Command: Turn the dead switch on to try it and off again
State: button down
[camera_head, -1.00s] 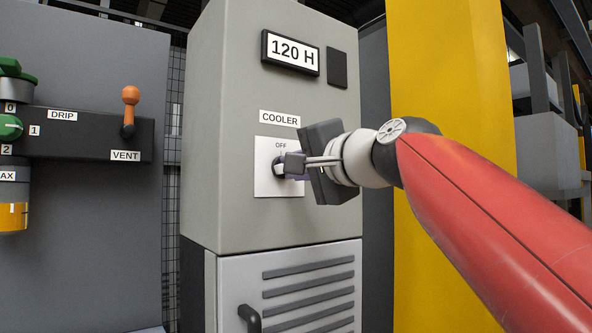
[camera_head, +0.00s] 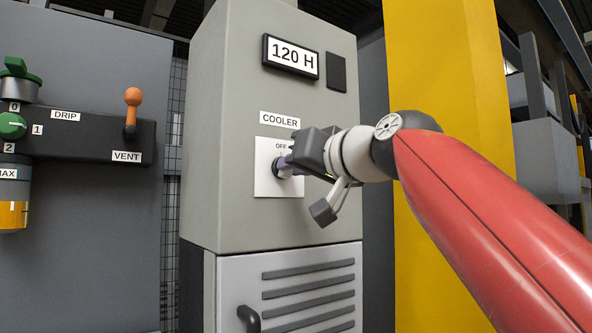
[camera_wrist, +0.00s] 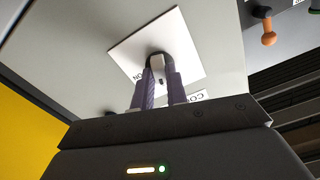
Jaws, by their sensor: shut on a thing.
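The COOLER switch sits on a white square plate (camera_head: 264,187) on the grey cabinet, with OFF printed at its top. ON shows at the plate's edge in the wrist view (camera_wrist: 139,76). My gripper (camera_head: 287,165) is at the plate, shut on the switch knob (camera_wrist: 157,62). In the wrist view its two purple fingers stand on either side of the dark knob. In the head view my fingers hide most of the knob, so I cannot tell which mark it points to.
A display (camera_head: 291,57) above reads 120 H, beside a dark blank panel (camera_head: 336,72). At left are an orange VENT lever (camera_head: 132,97) and a green dial (camera_head: 12,125). A yellow post (camera_head: 440,60) stands right of the cabinet. The vented door (camera_head: 240,275) is below.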

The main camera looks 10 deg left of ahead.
jog(key=shift+f+n, duration=0.1)
jog(key=shift+n, duration=1.5)
jog(key=c, duration=1.4)
grip_release()
jog(key=b+v, duration=0.3)
jog(key=v, duration=0.5)
